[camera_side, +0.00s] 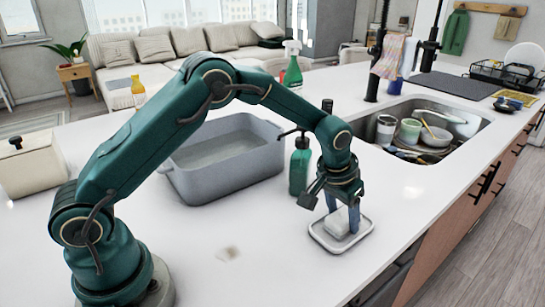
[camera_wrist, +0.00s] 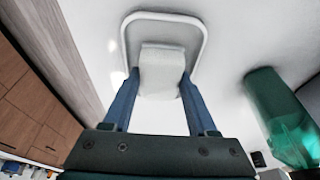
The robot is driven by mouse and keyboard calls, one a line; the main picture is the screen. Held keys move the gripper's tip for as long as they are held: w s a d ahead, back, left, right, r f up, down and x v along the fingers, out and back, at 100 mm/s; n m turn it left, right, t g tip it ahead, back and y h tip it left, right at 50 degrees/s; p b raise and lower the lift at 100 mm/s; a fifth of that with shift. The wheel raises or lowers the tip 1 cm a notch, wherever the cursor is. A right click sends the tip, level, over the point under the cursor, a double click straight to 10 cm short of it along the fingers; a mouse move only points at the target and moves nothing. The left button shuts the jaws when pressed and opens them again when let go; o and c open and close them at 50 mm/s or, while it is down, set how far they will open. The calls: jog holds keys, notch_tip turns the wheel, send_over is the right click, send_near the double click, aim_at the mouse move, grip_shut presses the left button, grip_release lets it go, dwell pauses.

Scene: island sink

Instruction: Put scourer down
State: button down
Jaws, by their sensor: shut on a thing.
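The scourer (camera_side: 337,222) is a pale, off-white block. My gripper (camera_side: 343,213) has its blue fingers on both sides of it and is shut on it, pointing down. In the wrist view the scourer (camera_wrist: 161,70) sits between the two blue fingertips of my gripper (camera_wrist: 157,85). A white-rimmed shallow tray (camera_side: 318,238) lies right under the scourer on the counter. Its rim (camera_wrist: 160,15) also shows around the scourer in the wrist view. I cannot tell whether the scourer touches the tray floor.
A green soap bottle (camera_side: 299,170) stands close behind-left of my gripper. A grey basin (camera_side: 215,175) is further left. The sink (camera_side: 470,125) with dishes is at the right. The counter's front edge (camera_side: 405,262) is near the tray. The counter front left of the tray is mostly clear.

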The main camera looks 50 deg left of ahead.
jog(key=shift+f, duration=0.1)
jog(key=shift+c, duration=2.3)
grip_release()
jog(key=v, duration=1.2)
jog(key=s+a+r+t, duration=0.1)
jog(key=s+a+r, duration=0.15)
jog(key=s, duration=0.35)
jog(key=s+a+r, duration=0.1)
jog(key=s+r, duration=0.2)
jog(key=s, duration=0.2)
jog(key=s+a+f+t, duration=0.1)
jog(key=s+f, duration=0.1)
jog(key=s, duration=0.8)
jog(key=shift+a+f, duration=0.25)
jog(key=shift+f, duration=0.05)
jog(key=shift+s, duration=0.15)
